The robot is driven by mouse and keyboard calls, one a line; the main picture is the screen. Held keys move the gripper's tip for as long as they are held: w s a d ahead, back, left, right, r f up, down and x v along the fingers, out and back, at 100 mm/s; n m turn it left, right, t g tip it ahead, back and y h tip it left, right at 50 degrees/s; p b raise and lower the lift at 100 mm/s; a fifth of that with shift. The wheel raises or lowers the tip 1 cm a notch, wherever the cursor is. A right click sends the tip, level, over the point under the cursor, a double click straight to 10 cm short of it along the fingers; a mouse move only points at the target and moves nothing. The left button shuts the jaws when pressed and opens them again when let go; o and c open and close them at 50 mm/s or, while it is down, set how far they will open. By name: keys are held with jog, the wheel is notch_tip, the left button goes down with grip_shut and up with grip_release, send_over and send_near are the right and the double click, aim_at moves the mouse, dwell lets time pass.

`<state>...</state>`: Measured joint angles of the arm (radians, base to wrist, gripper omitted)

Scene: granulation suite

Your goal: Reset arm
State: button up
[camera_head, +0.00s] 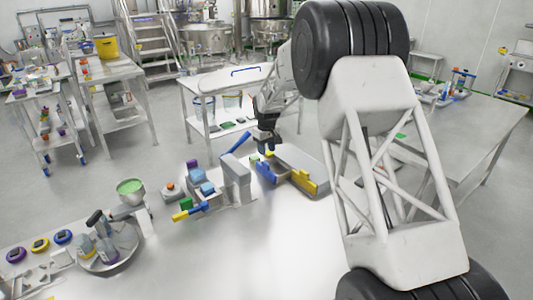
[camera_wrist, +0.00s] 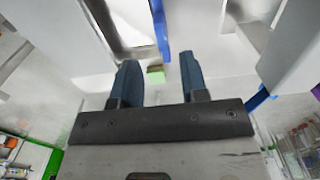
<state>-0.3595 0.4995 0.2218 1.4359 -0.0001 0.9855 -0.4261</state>
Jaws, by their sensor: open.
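My gripper (camera_head: 267,145) is at the end of my arm, above the far side of the bench near a grey tray with blue and yellow parts (camera_head: 303,180). In the wrist view its two dark blue fingers (camera_wrist: 158,62) stand apart with nothing held between them. A small green item (camera_wrist: 155,75) shows past the fingers in the gap; I cannot tell what it is. My arm hides the bench's right part in the head view.
A grey fixture with a blue handle (camera_head: 236,142) stands left of the gripper. A green-topped funnel (camera_head: 130,187) and a round turntable (camera_head: 108,256) are farther left. The bench's front middle (camera_head: 230,255) is clear. A side table (camera_head: 197,105) stands behind.

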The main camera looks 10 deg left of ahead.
dwell(0.3)
jog(key=shift+s+d+r, duration=0.2)
jog(key=shift+d+r, duration=0.1)
jog(key=shift+r, duration=0.15)
jog(key=s+d+r+m+t, duration=0.1)
jog(key=s+d+r+m, duration=0.1)
jog(key=s+d+r, duration=1)
jog(key=s+d+r+m, duration=0.3)
jog(key=s+d+r, duration=0.6)
jog(key=s, duration=0.5)
jog(key=s+d+f+m, duration=0.1)
jog(key=s+d, duration=0.3)
jog(key=s, duration=0.7)
jog(key=s+d+f+m+t, duration=0.1)
jog(key=s+d, duration=0.3)
jog(key=s, duration=0.8)
jog(key=s+d+f+m, duration=0.2)
jog(key=s+d, duration=0.3)
jog(key=s, duration=0.6)
jog(key=shift+s+t, duration=0.3)
jog(key=shift+s, duration=0.1)
